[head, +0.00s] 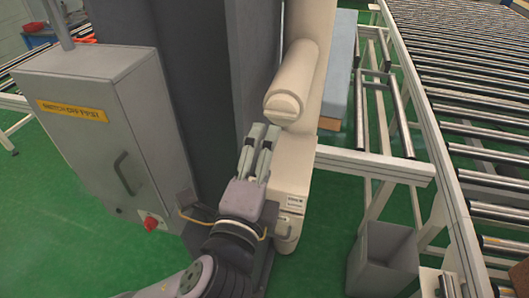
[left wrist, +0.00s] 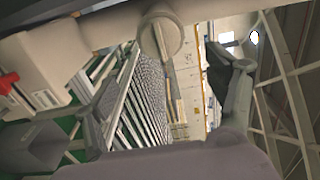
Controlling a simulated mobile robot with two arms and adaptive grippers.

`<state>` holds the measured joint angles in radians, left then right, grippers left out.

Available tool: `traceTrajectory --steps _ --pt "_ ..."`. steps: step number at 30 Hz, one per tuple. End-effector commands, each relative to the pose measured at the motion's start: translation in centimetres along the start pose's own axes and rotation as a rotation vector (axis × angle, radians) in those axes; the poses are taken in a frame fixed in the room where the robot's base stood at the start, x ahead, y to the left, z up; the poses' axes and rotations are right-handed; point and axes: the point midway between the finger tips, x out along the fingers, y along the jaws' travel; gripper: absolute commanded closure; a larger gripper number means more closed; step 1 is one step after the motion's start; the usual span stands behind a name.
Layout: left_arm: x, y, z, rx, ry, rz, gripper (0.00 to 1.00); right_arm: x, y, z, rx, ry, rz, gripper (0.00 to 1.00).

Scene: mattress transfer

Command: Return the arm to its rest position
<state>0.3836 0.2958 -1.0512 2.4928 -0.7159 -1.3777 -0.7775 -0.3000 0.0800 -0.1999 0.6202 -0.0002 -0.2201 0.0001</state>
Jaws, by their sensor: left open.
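My left gripper (head: 264,131) reaches in from the bottom of the head view. Its grey fingers point away from me, beside a cream machine housing (head: 292,160). In the left wrist view the two fingers of this gripper (left wrist: 155,78) stand wide apart, with nothing held between them. My right gripper is in neither view.
A cream cylinder (head: 292,85) lies just beyond the fingers. A grey cabinet (head: 95,105) with a red switch (head: 151,224) stands left. A roller conveyor (head: 460,90) fills the right. A grey bin (head: 385,262) stands lower right. Green floor (head: 325,235) is clear between machine and bin.

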Motion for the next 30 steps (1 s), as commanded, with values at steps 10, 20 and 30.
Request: traceTrajectory --steps 10,20,30 --pt "0.2 2.3 1.2 -0.099 -0.031 0.086 0.21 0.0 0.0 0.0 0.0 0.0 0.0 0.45" --pt "-4.3 18.1 8.2 -0.741 -0.362 0.583 0.21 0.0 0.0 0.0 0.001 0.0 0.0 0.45" --pt "-15.3 29.4 12.6 -1.2 -0.807 0.88 0.21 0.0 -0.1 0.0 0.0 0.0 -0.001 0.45"
